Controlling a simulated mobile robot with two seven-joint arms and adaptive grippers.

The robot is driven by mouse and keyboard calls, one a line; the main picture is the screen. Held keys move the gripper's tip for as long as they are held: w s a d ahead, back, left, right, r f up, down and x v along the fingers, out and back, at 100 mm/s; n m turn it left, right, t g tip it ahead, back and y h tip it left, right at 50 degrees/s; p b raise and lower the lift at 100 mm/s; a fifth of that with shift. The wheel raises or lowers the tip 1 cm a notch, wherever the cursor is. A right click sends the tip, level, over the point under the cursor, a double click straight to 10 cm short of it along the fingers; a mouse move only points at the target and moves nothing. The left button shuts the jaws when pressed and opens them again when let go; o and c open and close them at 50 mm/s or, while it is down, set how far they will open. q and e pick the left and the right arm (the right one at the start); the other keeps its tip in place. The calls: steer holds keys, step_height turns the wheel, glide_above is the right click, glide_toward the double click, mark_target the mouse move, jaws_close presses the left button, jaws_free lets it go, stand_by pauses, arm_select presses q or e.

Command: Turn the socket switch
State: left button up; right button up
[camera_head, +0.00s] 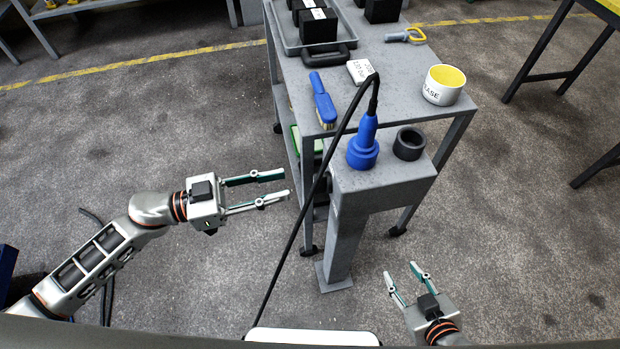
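A grey pedestal (378,187) stands at the near end of the trolley. On its top a blue plug (364,148) stands upright, with a black cable (322,180) leaving its upper end. A black round ring-like part (409,143) sits beside the plug on the right. I cannot tell which part is the socket switch; no marked switch shows. My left gripper (285,184) is open and empty, left of the pedestal and apart from it, its fingers pointing right. My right gripper (400,270) is open and empty, in front of the pedestal to the lower right, its fingers pointing up the picture.
The cable hangs between my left gripper and the pedestal. Floor around is mostly clear.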

mark_target(314, 180)
arm_select(q)
steer(key=shift+g, duration=0.4)
steer(key=x, duration=0.7)
steer(key=shift+d+f, duration=0.1)
steer(key=shift+d, duration=0.25)
jaws_close()
